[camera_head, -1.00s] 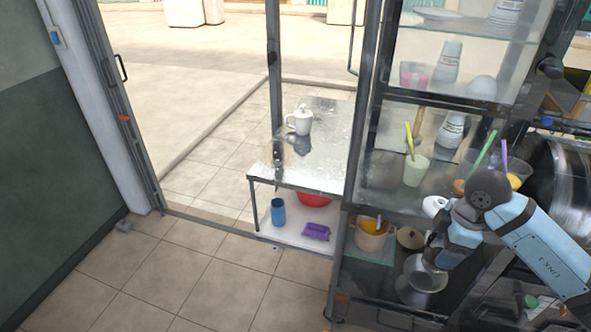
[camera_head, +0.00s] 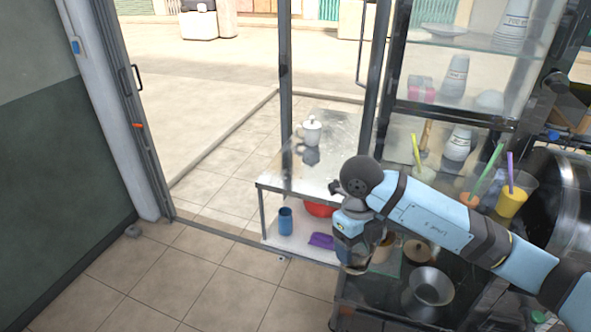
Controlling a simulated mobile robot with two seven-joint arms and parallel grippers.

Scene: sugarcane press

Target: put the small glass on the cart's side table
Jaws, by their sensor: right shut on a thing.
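The cart's side table (camera_head: 338,139) is a shiny metal-topped table left of the glass cabinet, with a lower shelf. My right arm comes in from the right, and its gripper (camera_head: 353,246) points down in front of the table's front right corner. It is shut on a small clear glass (camera_head: 354,264), which shows only faintly and is partly covered by the gripper. The glass is in the air, lower in the picture than the tabletop. My left gripper is not in view.
A blue cup (camera_head: 286,221), a red bowl (camera_head: 318,209) and a purple item (camera_head: 321,240) are on the lower shelf. The cabinet post (camera_head: 384,90) stands right of the table.

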